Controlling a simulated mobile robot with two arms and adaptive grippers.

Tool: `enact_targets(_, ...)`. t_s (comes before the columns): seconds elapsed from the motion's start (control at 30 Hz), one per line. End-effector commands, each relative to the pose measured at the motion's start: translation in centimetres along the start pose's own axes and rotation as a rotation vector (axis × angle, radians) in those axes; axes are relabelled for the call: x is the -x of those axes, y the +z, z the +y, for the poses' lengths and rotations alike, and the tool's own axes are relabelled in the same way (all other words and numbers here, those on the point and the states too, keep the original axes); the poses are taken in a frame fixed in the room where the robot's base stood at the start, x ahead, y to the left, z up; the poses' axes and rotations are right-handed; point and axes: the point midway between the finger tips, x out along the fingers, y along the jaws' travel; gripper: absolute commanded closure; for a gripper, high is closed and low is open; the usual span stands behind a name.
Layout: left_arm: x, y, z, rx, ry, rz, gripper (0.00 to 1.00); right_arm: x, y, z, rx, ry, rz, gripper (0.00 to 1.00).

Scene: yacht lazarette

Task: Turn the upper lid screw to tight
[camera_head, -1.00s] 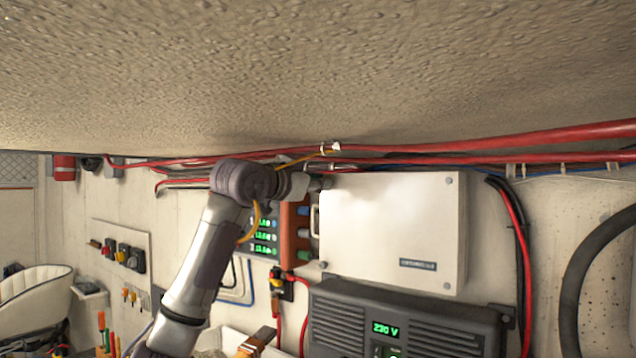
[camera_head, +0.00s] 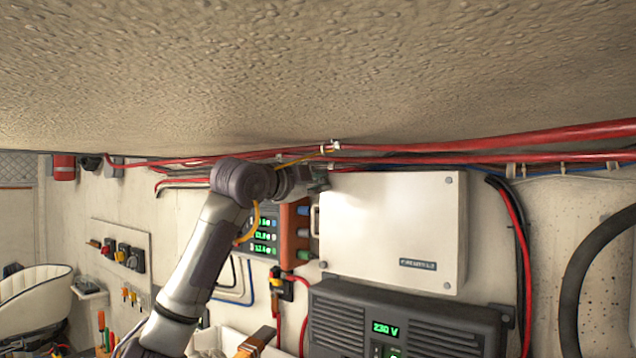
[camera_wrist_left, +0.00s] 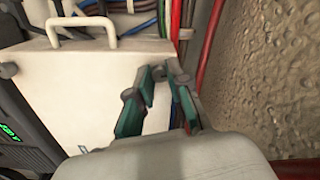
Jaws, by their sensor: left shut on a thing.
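The white lid box (camera_head: 392,230) hangs on the wall right of centre. My left gripper (camera_head: 322,182) is at its upper left corner. The wrist view shows the teal fingers (camera_wrist_left: 160,75) closed in at the edge of the white box (camera_wrist_left: 85,90). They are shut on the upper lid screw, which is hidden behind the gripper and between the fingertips. Other lid screws show at the upper right corner (camera_head: 449,181), lower right and lower left. My right gripper is not in view.
Red cables (camera_head: 480,158) run under the low textured ceiling (camera_head: 300,70), close above my gripper. A dark 230 V unit (camera_head: 400,322) is below the box. A handle (camera_wrist_left: 80,28) shows on the box side. An orange panel with green readouts (camera_head: 265,232) is left of it.

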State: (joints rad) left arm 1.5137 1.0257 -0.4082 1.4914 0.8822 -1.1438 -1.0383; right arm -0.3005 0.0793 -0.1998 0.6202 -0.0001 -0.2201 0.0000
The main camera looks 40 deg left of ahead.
Motion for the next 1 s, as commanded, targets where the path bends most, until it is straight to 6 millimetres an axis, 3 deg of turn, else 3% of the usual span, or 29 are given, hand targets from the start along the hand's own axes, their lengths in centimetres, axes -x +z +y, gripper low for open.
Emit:
enact_targets(0.73,-0.03,-0.04,0.11,-0.082,0.003,0.001,1.0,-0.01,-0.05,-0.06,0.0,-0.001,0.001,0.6)
enact_targets(0.77,-0.03,-0.04,0.11,-0.082,0.003,0.001,0.77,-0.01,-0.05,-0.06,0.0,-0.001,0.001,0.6)
enact_targets(0.8,-0.03,-0.04,0.11,-0.082,0.003,0.001,0.71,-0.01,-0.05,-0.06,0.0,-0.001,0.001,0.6)
enact_targets(0.9,-0.03,-0.03,0.1,-0.082,0.002,0.001,0.57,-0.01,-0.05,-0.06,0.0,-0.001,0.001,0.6)
enact_targets(1.0,-0.03,-0.02,0.09,-0.081,0.002,0.001,0.57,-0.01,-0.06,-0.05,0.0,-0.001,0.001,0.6)
